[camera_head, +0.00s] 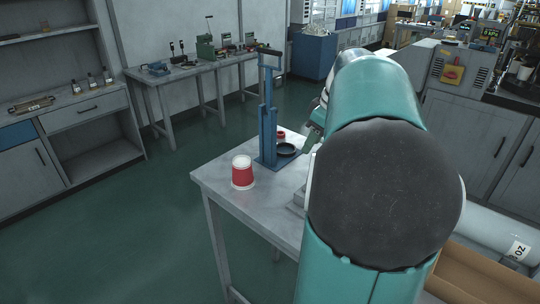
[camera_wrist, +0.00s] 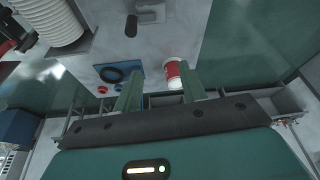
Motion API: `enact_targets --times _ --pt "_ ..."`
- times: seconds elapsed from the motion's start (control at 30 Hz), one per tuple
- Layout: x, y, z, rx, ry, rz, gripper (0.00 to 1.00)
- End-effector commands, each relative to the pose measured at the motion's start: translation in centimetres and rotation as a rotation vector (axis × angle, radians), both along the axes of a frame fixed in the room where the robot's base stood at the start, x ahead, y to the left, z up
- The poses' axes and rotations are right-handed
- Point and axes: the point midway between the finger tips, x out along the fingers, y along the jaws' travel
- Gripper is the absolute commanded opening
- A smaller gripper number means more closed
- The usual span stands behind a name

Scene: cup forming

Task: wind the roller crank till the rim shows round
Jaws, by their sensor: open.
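A red-and-white paper cup (camera_head: 242,172) stands upright on the grey table near its left corner; it also shows in the wrist view (camera_wrist: 173,72). A blue upright stand (camera_head: 267,125) rises behind it, with a black ring (camera_head: 286,149) on its base. The ring and blue base also show in the wrist view (camera_wrist: 113,72). I cannot pick out the roller crank with certainty; a dark knob on a rod (camera_wrist: 131,25) shows at the top of the wrist view. My gripper (camera_wrist: 159,88) is open and empty, its fingers apart. My arm hides much of the table in the head view.
A white ribbed cylinder (camera_wrist: 58,22) fills the wrist view's upper left. A side bench (camera_head: 200,68) with small machines stands behind, and drawers (camera_head: 85,112) stand at left. The green floor (camera_head: 150,220) left of the table is clear.

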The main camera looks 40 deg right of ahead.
Motion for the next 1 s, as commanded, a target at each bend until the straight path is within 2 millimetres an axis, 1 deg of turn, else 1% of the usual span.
enact_targets --times 0.03,0.1,0.17,0.23,0.37,0.47,0.8,1.0 --pt "-1.2 -2.2 -0.1 0.006 -0.011 0.004 0.41" --pt "-2.3 -4.1 -0.2 0.008 -0.028 0.021 0.41" --pt "-3.0 -5.1 -0.2 0.009 -0.037 0.033 0.41" --pt "-3.4 -5.6 -0.4 0.009 -0.042 0.042 0.41" --pt "-3.2 -5.6 -1.3 0.009 -0.044 0.046 0.41" --pt "-2.6 -5.4 -2.6 0.010 -0.044 0.045 0.41" --pt "0.1 -4.8 -8.9 0.011 -0.043 0.046 0.41" --pt "1.4 -4.6 -11.8 0.010 -0.043 0.045 0.41"
